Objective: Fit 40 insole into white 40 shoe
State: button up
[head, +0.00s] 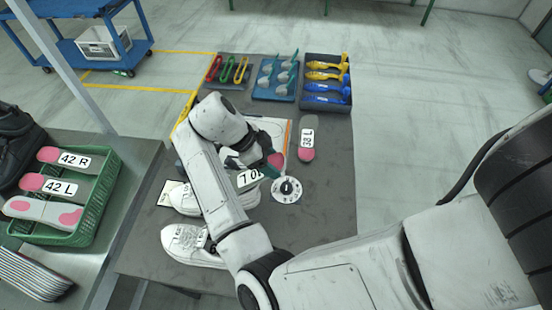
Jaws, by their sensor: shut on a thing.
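My gripper (252,163) is shut on an insole with a pink end (276,160) and holds it near the middle of the table. A white label (249,178), which appears to read 40 L upside down, shows just below the gripper. Most of the insole is hidden by my gripper and arm. White shoes lie below and left of the gripper: one at the front (188,246), and one further back (183,201) partly behind my arm. More white shoe (243,197) shows right of my arm, below the label. I cannot read the shoe sizes.
A 38 L insole (307,145) lies to the right, and a round white disc (287,190) lies beside the label. Trays of red and green (228,70), grey (275,76) and yellow and blue tools (326,85) stand behind. A green crate (92,208) holds 42 insoles. The table's right side is clear.

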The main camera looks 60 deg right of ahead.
aim_at(240, 181)
jog(key=shift+t, duration=0.3)
jog(key=shift+w+a+f+b, duration=0.65)
jog(key=shift+w+f+b, duration=0.15)
jog(key=shift+w+b, duration=0.2)
jog(key=shift+w+a+f+b, duration=0.65)
jog(key=shift+w+f+b, duration=0.1)
jog(key=shift+w+b, duration=0.2)
jog(key=shift+y, duration=0.3)
jog(key=shift+w+a+f+b, duration=0.3)
jog(key=shift+w+a+b, duration=0.15)
jog(key=shift+w+b, duration=0.15)
jog(key=shift+w+a+f+b, duration=0.25)
jog(key=shift+w+a+b, duration=0.3)
jog(key=shift+w, duration=0.2)
jog(key=shift+w+a+f+b, duration=0.3)
jog(key=shift+w+a+b, duration=0.1)
jog(key=shift+w+b, duration=0.2)
jog(key=shift+w+f+t+b, duration=0.1)
jog(key=shift+f+t+b, duration=0.25)
jog(key=shift+f+t, duration=0.2)
jog(key=shift+f+y, duration=0.3)
jog(key=shift+f, duration=0.1)
jog(key=c, duration=0.4)
jog(key=o, duration=1.1)
jog(key=shift+c, duration=0.2)
jog(key=o, duration=0.4)
jog(key=shift+o, duration=0.3)
jog(key=shift+r, duration=0.1)
jog(key=shift+r, duration=0.2)
